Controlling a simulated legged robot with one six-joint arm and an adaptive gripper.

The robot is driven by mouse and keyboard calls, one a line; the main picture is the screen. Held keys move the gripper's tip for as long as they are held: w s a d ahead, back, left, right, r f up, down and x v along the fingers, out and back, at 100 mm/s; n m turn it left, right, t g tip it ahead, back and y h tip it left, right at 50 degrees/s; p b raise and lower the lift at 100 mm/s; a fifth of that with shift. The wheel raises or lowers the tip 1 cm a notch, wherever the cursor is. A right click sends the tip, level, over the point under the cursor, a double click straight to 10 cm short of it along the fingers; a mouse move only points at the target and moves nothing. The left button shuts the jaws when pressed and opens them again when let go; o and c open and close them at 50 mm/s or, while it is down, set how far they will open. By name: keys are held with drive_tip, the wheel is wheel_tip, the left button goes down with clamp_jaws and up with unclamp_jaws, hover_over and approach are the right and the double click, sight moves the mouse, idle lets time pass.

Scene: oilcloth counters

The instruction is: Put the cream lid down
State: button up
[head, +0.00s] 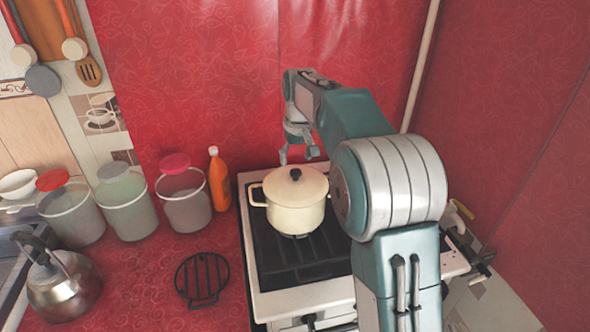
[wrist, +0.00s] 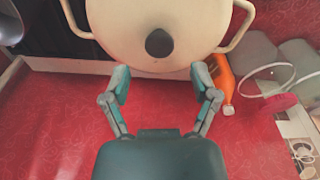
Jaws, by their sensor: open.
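The cream lid (head: 296,184) with its dark knob sits on the cream pot (head: 296,215), which stands on the stove. The lid also shows in the wrist view (wrist: 190,22), its black knob (wrist: 159,43) near the top middle. My gripper (head: 299,160) is above and behind the pot in the head view. Its fingers are spread with nothing between them in the wrist view (wrist: 160,82), and the knob lies beyond the fingertips. The lid appears level on the pot; the far side of its rim is cut off in the wrist view.
The white stove (head: 306,298) has a dark top around the pot. An orange bottle (head: 218,180) and several lidded jars stand to the left. A black trivet (head: 202,278) and a kettle (head: 62,284) are on the red counter. Red oilcloth is bare around the trivet.

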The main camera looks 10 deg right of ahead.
sight(297, 174)
wheel_tip(297, 174, up, 7)
drive_tip(key=s+r+m+t, duration=0.1)
drive_tip(key=s+r, duration=0.1)
drive_tip(key=s, duration=0.7)
drive_tip(key=s+r+t, duration=0.1)
drive_tip(key=s+r, duration=0.1)
drive_tip(key=s, duration=0.6)
drive_tip(key=s+f, duration=0.3)
drive_tip(key=s, duration=0.3)
drive_tip(key=s+f+t, duration=0.1)
drive_tip(key=s+f, duration=0.2)
drive_tip(key=s, duration=0.3)
drive_tip(key=s+f+m+t, duration=0.1)
drive_tip(key=s+f, duration=0.2)
drive_tip(key=s, duration=0.3)
drive_tip(key=shift+s+f, duration=0.35)
drive_tip(key=shift+f, duration=0.05)
